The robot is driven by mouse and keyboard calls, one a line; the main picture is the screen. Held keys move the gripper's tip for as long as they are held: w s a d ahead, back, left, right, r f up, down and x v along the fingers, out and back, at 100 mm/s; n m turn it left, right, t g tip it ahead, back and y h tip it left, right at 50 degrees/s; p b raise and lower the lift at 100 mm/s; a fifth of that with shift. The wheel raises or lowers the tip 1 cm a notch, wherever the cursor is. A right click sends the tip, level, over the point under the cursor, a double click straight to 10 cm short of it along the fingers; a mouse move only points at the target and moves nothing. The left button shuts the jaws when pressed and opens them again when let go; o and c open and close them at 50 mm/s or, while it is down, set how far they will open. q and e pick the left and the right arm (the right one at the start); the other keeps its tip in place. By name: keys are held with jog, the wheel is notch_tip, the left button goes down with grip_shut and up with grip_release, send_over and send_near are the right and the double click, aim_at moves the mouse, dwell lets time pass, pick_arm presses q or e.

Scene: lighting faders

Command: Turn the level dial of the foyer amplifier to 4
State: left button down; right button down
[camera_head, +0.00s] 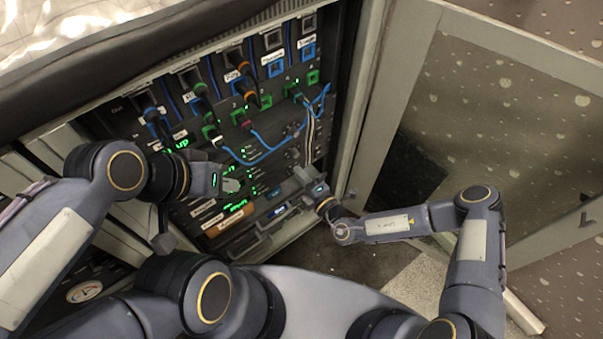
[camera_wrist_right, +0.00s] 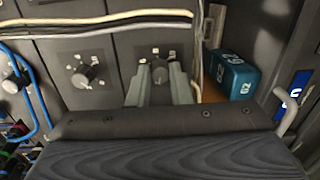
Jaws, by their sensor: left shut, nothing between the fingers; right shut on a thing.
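A dark round dial (camera_wrist_right: 159,70) with light marks around it sits on a grey panel in the right wrist view. My right gripper (camera_wrist_right: 160,84) has its two fingers on either side of this dial and is shut on it. In the head view my right gripper (camera_head: 303,180) is at the right part of the rack, and the dial is hidden there. A second dial (camera_wrist_right: 90,74) with marks is to the left on a neighbouring panel. No name plate for the foyer amplifier is readable. My left gripper (camera_head: 230,184) is shut and empty in front of the rack's middle.
Blue cables (camera_head: 262,153) hang across the rack front, and pale cables (camera_wrist_right: 110,22) run above the dials. A blue box (camera_wrist_right: 233,74) stands in an opening right of the dial. An open glass door (camera_head: 480,110) is on the right.

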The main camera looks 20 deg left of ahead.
jog(key=m, duration=0.9)
jog(key=shift+f+g, duration=0.15)
jog(key=shift+g, duration=0.25)
jog(key=shift+m, duration=0.3)
jog(key=c, duration=1.3)
grip_release()
jog(key=shift+d, duration=0.1)
jog(key=p+v, duration=0.1)
jog(key=v, duration=0.6)
jog(key=shift+s+d, duration=0.25)
jog(key=shift+d, duration=0.05)
